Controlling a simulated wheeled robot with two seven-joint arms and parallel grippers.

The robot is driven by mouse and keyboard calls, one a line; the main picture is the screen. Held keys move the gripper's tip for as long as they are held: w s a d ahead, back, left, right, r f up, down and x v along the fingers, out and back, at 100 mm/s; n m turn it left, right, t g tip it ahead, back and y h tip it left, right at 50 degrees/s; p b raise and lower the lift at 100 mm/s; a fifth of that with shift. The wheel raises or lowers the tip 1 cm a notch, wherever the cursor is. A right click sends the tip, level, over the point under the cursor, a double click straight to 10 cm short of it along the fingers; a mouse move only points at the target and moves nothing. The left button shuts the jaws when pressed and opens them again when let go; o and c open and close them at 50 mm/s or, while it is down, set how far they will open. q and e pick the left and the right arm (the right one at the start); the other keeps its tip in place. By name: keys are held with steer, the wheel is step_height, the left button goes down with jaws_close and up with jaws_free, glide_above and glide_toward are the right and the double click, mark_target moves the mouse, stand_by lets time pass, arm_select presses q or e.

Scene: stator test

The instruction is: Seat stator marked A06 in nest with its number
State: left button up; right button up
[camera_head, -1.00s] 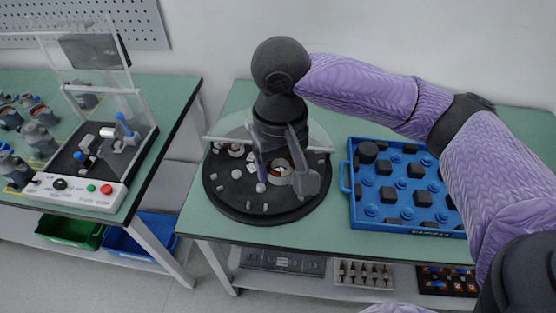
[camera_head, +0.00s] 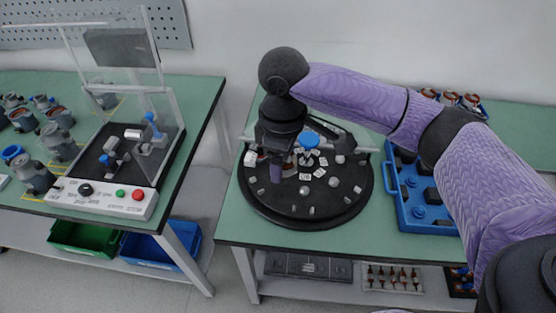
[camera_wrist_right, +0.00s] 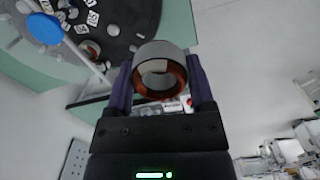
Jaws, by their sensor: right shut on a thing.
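My right gripper (camera_head: 268,165) is over the left rear part of the dark round turntable (camera_head: 330,213). In the right wrist view its purple fingers (camera_wrist_right: 158,80) are shut around a stator (camera_wrist_right: 170,52), a grey ring with copper windings inside. No mark on this stator is readable. In the head view the gripper mostly hides it. Another copper-wound stator (camera_wrist_right: 90,48) sits on the turntable in the wrist view. My left gripper is not in view.
A blue tray (camera_head: 394,200) of dark blocks and blue pegs stands right of the turntable. More stators (camera_head: 450,98) lie at the back right. A test stand with a control panel (camera_head: 103,197) is on the left table, across a gap. Green bench is bare before the turntable.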

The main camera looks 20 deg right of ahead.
steer(key=w+d+f+n+b, duration=0.2)
steer(key=d+f+n+b, duration=0.1)
steer(key=f+n, duration=0.4)
steer(key=n+b, duration=0.3)
steer(key=n, duration=0.8)
glide_above(304, 189)
steer(key=f, duration=0.6)
steer(key=shift+a, duration=0.2)
steer(key=shift+d+f+n, duration=0.3)
steer(key=shift+f+n, duration=0.05)
steer(key=shift+n, duration=0.15)
steer(key=shift+f+b, duration=0.85)
steer(key=shift+b, duration=0.3)
steer(key=shift+f, duration=0.2)
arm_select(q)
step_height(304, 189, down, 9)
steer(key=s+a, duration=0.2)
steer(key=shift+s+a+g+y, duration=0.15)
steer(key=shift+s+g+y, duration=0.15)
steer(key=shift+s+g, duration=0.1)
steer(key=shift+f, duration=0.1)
arm_select(e)
steer(key=shift+f, duration=0.15)
